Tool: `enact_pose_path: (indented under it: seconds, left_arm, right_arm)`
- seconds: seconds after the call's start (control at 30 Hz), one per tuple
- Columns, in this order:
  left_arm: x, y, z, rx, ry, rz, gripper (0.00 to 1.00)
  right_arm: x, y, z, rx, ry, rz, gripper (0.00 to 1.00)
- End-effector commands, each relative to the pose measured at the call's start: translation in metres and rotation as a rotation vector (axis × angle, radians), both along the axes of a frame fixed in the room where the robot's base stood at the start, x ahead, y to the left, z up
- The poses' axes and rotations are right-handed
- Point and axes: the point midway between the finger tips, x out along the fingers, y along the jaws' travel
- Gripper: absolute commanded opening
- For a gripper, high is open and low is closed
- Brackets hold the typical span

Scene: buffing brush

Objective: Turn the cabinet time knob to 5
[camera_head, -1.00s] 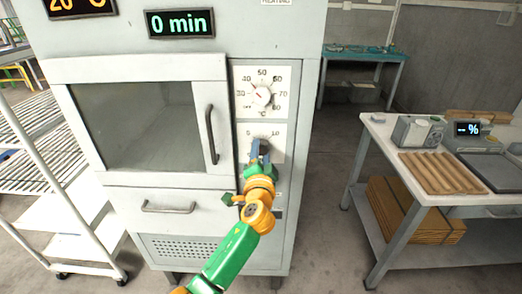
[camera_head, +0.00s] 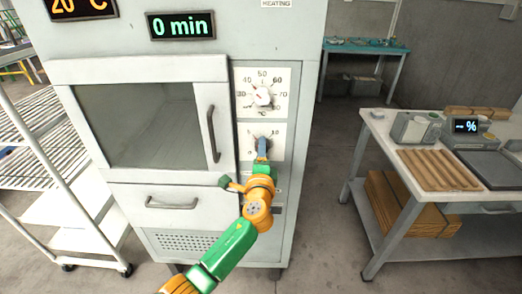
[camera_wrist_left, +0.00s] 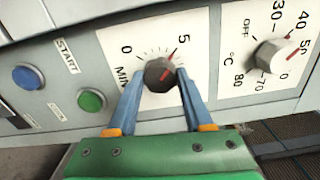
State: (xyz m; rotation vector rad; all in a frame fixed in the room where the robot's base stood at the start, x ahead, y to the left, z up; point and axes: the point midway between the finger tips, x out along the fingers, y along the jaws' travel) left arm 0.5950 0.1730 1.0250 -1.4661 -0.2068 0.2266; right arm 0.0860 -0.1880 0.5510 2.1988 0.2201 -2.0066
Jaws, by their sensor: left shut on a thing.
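The cabinet time knob (camera_wrist_left: 159,75) is dark grey with a red pointer line. In the left wrist view the pointer is turned toward the 5 on its white MIN dial plate (camera_wrist_left: 140,40). My left gripper (camera_wrist_left: 160,82) has its blue fingers on either side of the knob, shut on it. In the head view the left gripper (camera_head: 262,148) reaches the lower dial of the grey cabinet (camera_head: 230,40) and partly hides the knob. The green display (camera_head: 181,25) reads 0 min. My right gripper is not in view.
The white temperature knob (camera_head: 262,96) sits just above the time dial. The door handle (camera_head: 212,133) stands out on the left. A worktable (camera_head: 378,128) is at the right.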

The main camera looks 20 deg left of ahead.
Motion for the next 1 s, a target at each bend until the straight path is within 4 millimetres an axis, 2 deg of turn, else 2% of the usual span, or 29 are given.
enact_pose_path:
  seconds: [0.5, 0.53, 0.63, 1.0]
  left_arm:
    - [-0.0004, -0.0003, -0.0033, 0.016, 0.012, 0.0, 0.0]
    - [-0.0004, -0.0003, -0.0034, 0.016, 0.012, 0.0, 0.54]
    - [-0.0004, -0.0003, -0.0029, 0.016, 0.011, 0.001, 0.81]
    - [-0.0052, -0.0019, -0.0014, 0.015, 0.008, -0.001, 0.81]
  right_arm:
    - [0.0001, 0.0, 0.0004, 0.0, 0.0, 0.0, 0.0]
    - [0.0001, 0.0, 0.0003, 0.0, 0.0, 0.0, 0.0]
    - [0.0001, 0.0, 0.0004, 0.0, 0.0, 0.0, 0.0]
    - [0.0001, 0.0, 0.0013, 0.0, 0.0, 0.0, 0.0]
